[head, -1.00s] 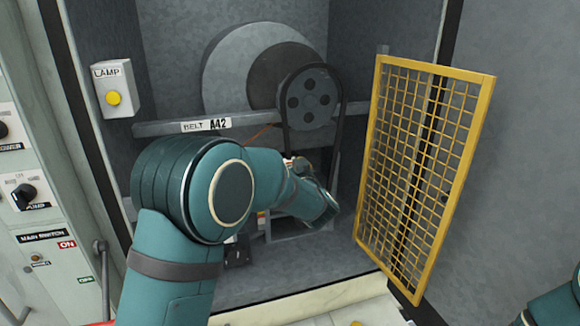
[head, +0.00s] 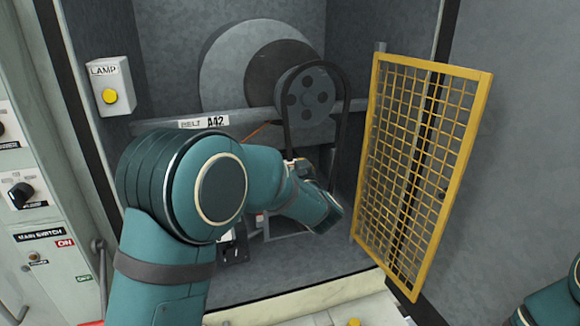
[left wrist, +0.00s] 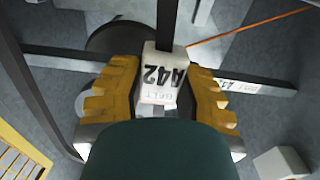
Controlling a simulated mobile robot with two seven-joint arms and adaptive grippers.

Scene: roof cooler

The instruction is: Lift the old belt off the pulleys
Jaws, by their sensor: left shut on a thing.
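The old belt (head: 343,120) is a dark loop around the upper pulley (head: 305,95), a dark wheel with round holes. The belt's top and right side stand apart from the pulley rim, with a gap on the right. My left gripper (left wrist: 160,88) is shut on the belt at its white A42 tag (left wrist: 160,72), which sits between the yellow fingers in the left wrist view. In the head view my own arm mostly hides this gripper, the belt's lower end and any lower pulley. My right gripper is out of view.
A yellow mesh guard (head: 418,170) stands open on the right. A grey crossbar with a BELT A42 label (head: 204,122) runs behind the arm. A lamp box (head: 111,88) hangs on the left wall. A thin orange line (left wrist: 250,27) runs near the belt.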

